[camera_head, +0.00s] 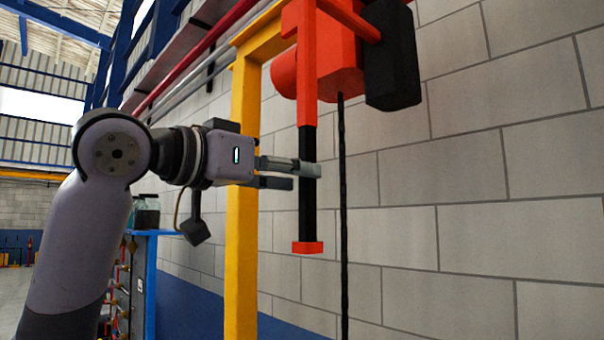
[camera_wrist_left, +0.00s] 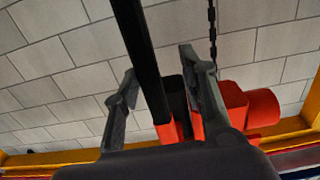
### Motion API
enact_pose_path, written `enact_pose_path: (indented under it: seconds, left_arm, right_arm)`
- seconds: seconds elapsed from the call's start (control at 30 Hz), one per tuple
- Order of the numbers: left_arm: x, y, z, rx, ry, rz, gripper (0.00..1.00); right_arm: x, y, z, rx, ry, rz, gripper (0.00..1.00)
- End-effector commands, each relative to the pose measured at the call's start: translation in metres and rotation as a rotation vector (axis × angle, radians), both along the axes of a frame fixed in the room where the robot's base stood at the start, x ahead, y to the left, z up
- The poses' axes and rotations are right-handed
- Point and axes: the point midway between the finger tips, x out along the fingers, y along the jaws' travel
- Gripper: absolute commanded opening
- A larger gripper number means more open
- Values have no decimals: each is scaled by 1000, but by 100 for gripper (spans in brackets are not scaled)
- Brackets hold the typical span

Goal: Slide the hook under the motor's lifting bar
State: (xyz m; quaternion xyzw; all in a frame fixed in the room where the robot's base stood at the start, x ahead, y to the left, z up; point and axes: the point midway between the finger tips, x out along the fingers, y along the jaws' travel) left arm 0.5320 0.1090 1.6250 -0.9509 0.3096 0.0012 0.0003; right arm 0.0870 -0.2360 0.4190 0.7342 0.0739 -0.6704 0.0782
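The motor (camera_head: 338,62) is an orange body with a black box at its right, high in the head view. An upright orange bar with a black grip (camera_head: 307,215) and an orange foot, which looks like the hook, stands in front of it. A slanted orange rod (camera_head: 350,18) by the motor may be the lifting bar; the top is cut off. My left gripper (camera_head: 305,177) is at the black grip. In the left wrist view its fingers (camera_wrist_left: 157,62) are apart, with the black grip (camera_wrist_left: 140,42) between them and a gap visible. My right gripper is out of view.
A yellow post (camera_head: 242,190) and beam stand close behind my left wrist. A dark chain (camera_head: 343,220) hangs below the motor, right of the black grip. The grey block wall (camera_head: 480,200) is behind. A blue stand (camera_head: 150,285) with jars is lower left.

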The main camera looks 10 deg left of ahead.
Motion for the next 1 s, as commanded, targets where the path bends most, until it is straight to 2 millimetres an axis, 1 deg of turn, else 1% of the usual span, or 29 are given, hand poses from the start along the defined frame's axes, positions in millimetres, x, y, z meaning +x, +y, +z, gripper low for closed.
enact_pose_path:
  seconds: [0.03,0.2,0.4,0.6,0.9,1.0]
  left_arm:
    - [-9,8,1,-1,-4,4,38]
    - [-40,30,1,-1,-4,4,38]
    - [-67,48,1,0,-1,2,38]
    - [-78,56,0,1,-1,1,38]
    - [-78,56,0,1,-1,0,38]
    - [-79,52,2,1,0,-14,38]
  right_arm:
    - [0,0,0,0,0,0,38]
    - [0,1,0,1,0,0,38]
    - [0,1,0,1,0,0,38]
    - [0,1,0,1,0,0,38]
    - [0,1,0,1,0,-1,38]
    - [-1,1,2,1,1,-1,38]
